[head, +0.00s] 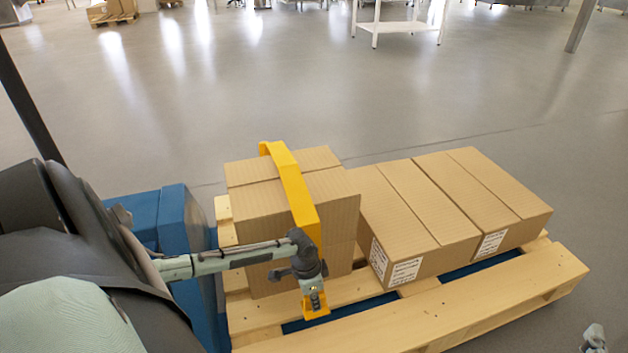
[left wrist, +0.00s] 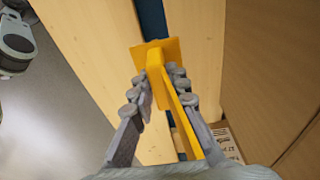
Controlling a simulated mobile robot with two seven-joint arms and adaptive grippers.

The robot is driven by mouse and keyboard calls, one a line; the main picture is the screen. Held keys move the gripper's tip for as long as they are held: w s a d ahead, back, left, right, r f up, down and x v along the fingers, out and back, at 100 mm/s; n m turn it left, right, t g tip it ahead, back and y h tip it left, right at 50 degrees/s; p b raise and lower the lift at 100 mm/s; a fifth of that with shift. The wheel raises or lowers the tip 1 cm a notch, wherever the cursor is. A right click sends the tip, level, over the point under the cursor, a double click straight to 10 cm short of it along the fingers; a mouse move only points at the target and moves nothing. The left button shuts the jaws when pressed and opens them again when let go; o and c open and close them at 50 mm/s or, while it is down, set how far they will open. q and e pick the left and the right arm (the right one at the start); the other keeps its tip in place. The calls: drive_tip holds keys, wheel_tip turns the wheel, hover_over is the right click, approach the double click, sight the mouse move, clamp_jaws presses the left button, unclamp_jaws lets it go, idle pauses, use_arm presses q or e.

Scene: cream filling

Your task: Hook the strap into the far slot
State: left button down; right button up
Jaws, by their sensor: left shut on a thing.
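A yellow strap (head: 291,187) runs over the top of the left box stack and down its front side. Its lower end has a flat yellow plate (head: 316,305), which also shows in the left wrist view (left wrist: 140,56). My left gripper (head: 313,290) is shut on the strap just by this plate, with its fingers on both sides in the left wrist view (left wrist: 158,88). The plate is over the pallet (head: 420,325), near a dark blue slot (head: 345,310) between boards; I cannot tell whether it touches. Part of my right gripper (head: 593,338) shows at the lower right edge.
Cardboard boxes (head: 460,205) with white labels lie on the pallet to the right of the strapped stack (head: 245,205). Blue blocks (head: 165,215) stand at the left, beside my left arm. The grey floor behind is clear up to a white table (head: 400,27).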

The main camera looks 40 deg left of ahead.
use_arm(q)
drive_tip(key=shift+f+b, duration=0.7)
drive_tip(key=shift+b, duration=0.05)
drive_tip(key=shift+f+b, duration=0.35)
drive_tip(key=shift+b, duration=0.05)
drive_tip(key=shift+f+b, duration=0.3)
drive_tip(key=shift+b, duration=0.05)
drive_tip(key=shift+f+b, duration=0.35)
drive_tip(key=shift+f, duration=1.2)
use_arm(e)
drive_tip(key=s+a+r+t+y, duration=0.1)
drive_tip(key=s+r+t+y, duration=0.2)
drive_tip(key=r+t, duration=0.5)
drive_tip(key=shift+s+a+r+y, duration=0.2)
drive_tip(key=shift+s+r+y, duration=0.25)
drive_tip(key=shift+r, duration=2.15)
use_arm(q)
drive_tip(key=c, duration=1.4)
unclamp_jaws()
